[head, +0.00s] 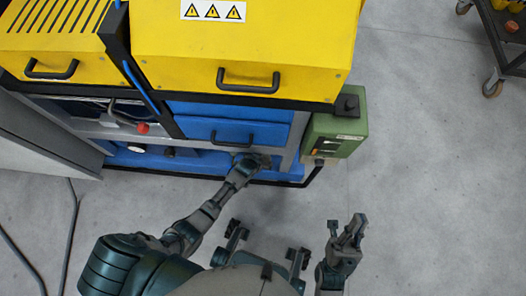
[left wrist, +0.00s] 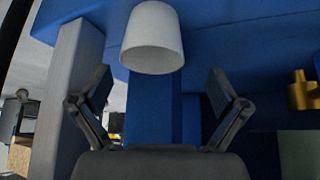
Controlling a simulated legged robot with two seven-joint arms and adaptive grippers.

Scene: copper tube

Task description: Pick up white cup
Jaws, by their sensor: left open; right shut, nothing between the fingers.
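The white cup (left wrist: 153,38) shows in the left wrist view at the top centre, in front of blue panels. It lies beyond my left gripper (left wrist: 159,88), whose two fingers are spread wide to either side, with nothing between them. In the head view my left gripper (head: 256,161) reaches to the lower front of the blue and yellow machine, and I cannot make out the cup beside it. My right gripper (head: 345,228) is shut and empty over the floor at the lower right, away from the machine.
The machine has yellow covers (head: 245,45) and a blue drawer front (head: 235,133). A green control box (head: 336,128) is at its right corner. A brass-coloured part (left wrist: 302,92) is at the left wrist view's right edge. Grey floor (head: 430,170) is clear at right.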

